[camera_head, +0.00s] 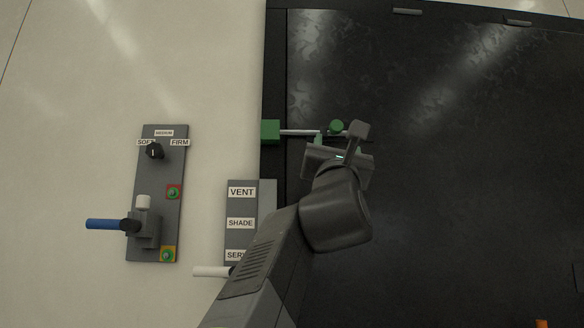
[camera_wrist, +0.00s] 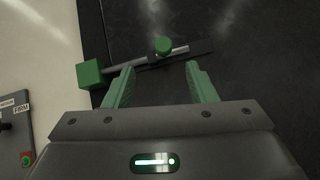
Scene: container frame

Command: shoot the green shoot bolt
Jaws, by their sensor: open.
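The green shoot bolt has a grey rod with a round green knob (camera_head: 337,126) standing on it. A square green block (camera_head: 270,131) sits at the rod's left end on the dark frame. In the wrist view the knob (camera_wrist: 163,46) and green block (camera_wrist: 91,74) both show, with the rod running between and past them. My gripper (camera_wrist: 160,80) is open and empty, its green fingers spread on either side below the knob. The fingertips lie close to the rod; whether they touch it I cannot tell. In the head view my gripper (camera_head: 334,142) is partly hidden by my wrist.
A grey panel (camera_head: 158,220) on the pale wall carries a black knob, green buttons and a blue-handled lever (camera_head: 105,224). A panel labelled VENT, SHADE (camera_head: 241,207) with a white handle (camera_head: 210,271) lies beside my arm. The dark panel right of the bolt is largely clear.

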